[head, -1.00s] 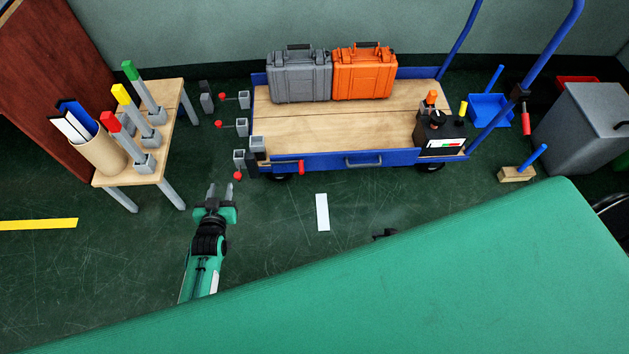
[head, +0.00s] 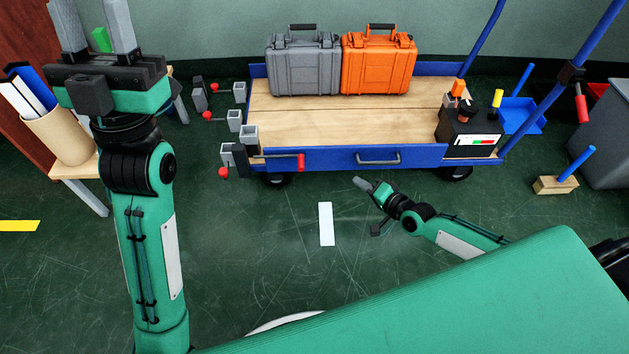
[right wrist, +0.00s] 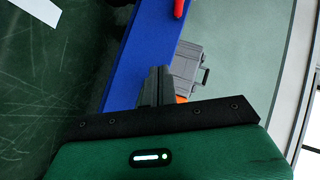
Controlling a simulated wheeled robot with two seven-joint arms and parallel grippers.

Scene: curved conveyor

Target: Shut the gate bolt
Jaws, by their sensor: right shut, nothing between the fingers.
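A bolt with a red handle (head: 300,162) lies along the near left edge of the blue cart (head: 330,160), by grey bracket blocks (head: 249,134) at the corner. The red handle also shows at the top of the right wrist view (right wrist: 179,8). My right gripper (head: 361,184) is shut and empty, low in front of the cart, right of the handle and apart from it. Its closed fingers (right wrist: 155,86) show against the blue side in the right wrist view.
A grey case (head: 303,68) and an orange case (head: 379,66) stand on the cart, with a black box (head: 472,132) at its right end. Red-knobbed grey brackets (head: 234,121) stand left of the cart. The wooden table (head: 70,172) is partly hidden by my left arm.

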